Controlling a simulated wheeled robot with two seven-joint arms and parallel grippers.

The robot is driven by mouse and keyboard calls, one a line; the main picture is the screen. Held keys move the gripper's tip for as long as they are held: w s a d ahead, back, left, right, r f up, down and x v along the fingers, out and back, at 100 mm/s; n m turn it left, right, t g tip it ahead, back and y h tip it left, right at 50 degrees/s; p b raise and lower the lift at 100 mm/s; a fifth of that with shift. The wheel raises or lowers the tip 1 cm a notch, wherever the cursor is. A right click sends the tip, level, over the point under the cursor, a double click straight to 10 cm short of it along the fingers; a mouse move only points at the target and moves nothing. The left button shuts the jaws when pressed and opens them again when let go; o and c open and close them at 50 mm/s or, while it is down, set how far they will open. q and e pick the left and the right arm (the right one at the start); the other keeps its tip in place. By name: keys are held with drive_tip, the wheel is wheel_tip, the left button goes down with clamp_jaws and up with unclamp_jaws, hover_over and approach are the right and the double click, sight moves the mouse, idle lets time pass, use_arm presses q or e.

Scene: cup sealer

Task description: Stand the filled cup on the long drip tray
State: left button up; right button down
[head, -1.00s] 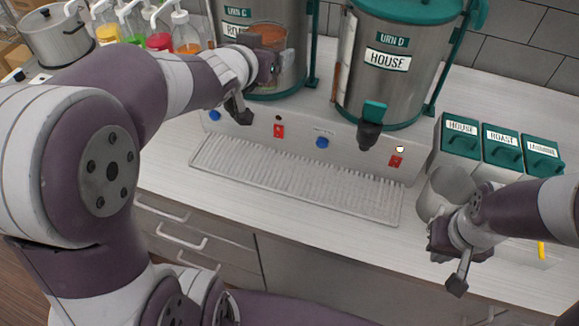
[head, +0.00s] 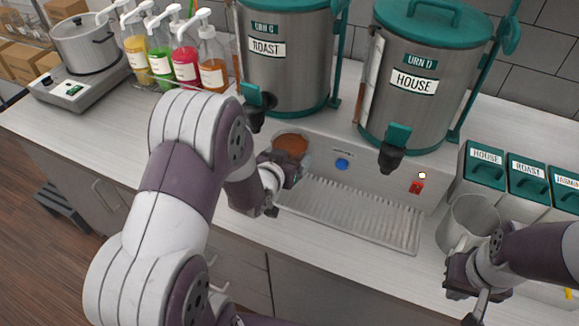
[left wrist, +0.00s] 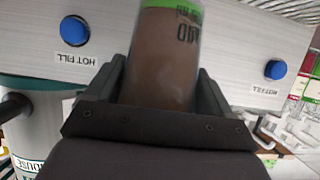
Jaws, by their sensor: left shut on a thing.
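The filled cup (head: 291,146) shows a brown-orange top in the head view, with my left gripper (head: 284,172) shut on it. It is over or at the left end of the long drip tray (head: 350,212); my gripper hides its lower part, so I cannot tell whether it touches the tray. In the left wrist view the brown-filled cup (left wrist: 165,60), with a green band, sits between the fingers of the left gripper (left wrist: 162,92). My right gripper (head: 468,268) is at the right, close to a grey metal container (head: 470,215); its finger gap is unclear.
The roast urn (head: 285,75) and house urn (head: 410,95) stand behind the tray, their spouts overhanging. Green-lidded boxes (head: 484,175) stand at right, syrup bottles (head: 185,65) and a pot (head: 88,45) at left. The middle and right of the tray are clear.

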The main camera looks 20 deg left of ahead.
use_arm(q)
wheel_tip(320, 180, down, 4)
drive_tip(key=shift+d+r, duration=0.1)
drive_tip(key=shift+r, duration=0.05)
drive_tip(key=shift+f, duration=0.3)
drive_tip(key=o, duration=0.9)
drive_tip(key=shift+s, duration=0.1)
drive_tip(key=shift+r, duration=0.2)
drive_tip(key=s+d+r+g, duration=0.1)
drive_tip(key=s+g, duration=0.3)
drive_tip(key=s, duration=0.2)
drive_tip(key=s+d+r+g+b, duration=0.1)
drive_tip(key=s+r+g, duration=0.1)
drive_tip(key=s+g, duration=0.2)
drive_tip(key=s+d+r+g, duration=0.1)
drive_tip(key=s+g, duration=0.3)
drive_tip(key=s, duration=0.6)
drive_tip(key=shift+d+r, duration=0.15)
drive_tip(key=shift+d, duration=0.25)
